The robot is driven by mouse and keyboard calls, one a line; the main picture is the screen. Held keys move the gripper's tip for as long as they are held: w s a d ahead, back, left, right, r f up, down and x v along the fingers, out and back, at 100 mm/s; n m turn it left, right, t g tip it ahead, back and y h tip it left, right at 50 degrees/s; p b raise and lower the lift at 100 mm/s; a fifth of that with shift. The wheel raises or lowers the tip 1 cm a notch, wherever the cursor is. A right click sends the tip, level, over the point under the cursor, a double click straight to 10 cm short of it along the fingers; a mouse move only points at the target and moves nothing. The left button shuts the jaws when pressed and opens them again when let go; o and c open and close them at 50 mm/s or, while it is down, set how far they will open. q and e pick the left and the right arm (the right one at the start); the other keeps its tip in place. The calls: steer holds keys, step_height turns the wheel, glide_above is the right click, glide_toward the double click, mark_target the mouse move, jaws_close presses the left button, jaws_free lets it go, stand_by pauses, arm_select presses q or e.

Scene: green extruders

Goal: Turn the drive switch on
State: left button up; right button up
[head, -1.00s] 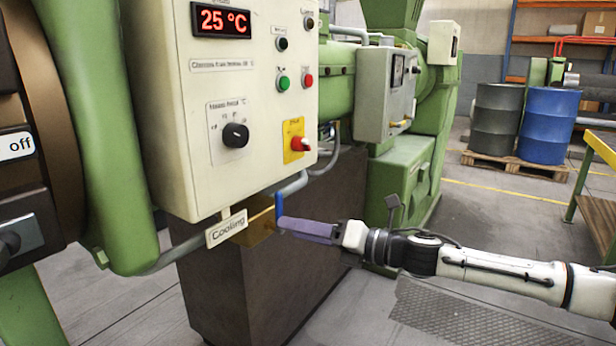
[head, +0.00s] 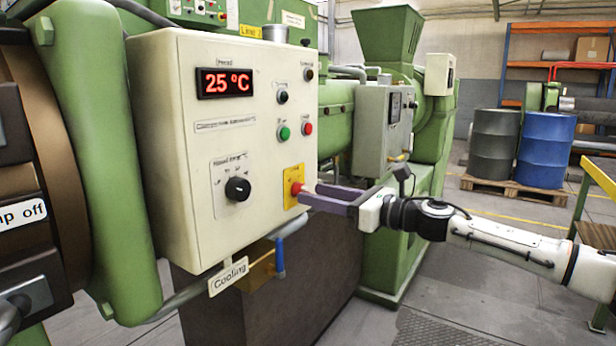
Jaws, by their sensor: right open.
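A red rotary switch (head: 296,188) sits on a yellow plate (head: 289,201) at the lower right of the cream control panel (head: 200,130). The plate's lettering is too blurred to read, and the gripper partly covers the switch. My right gripper (head: 310,193), with purple fingers, is open. Its fingertips are right at the red switch; I cannot tell whether they touch it. My left gripper is not in view.
The panel also holds a black dial (head: 238,189), a green button (head: 284,133) and a 25 °C display (head: 225,82). Below hangs a blue valve handle (head: 280,257) beside a "Cooling" tag (head: 229,275). A grey box (head: 383,130) stands behind the gripper.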

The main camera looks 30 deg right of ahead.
steer(key=shift+p+x, duration=0.35)
steer(key=shift+x, duration=0.85)
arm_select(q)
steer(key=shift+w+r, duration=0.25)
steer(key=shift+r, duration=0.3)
arm_select(e)
steer(key=shift+w+a, duration=0.2)
steer(key=shift+w, duration=0.15)
steer(key=c, duration=1.1)
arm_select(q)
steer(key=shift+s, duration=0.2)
arm_select(e)
steer(key=shift+o, duration=0.2)
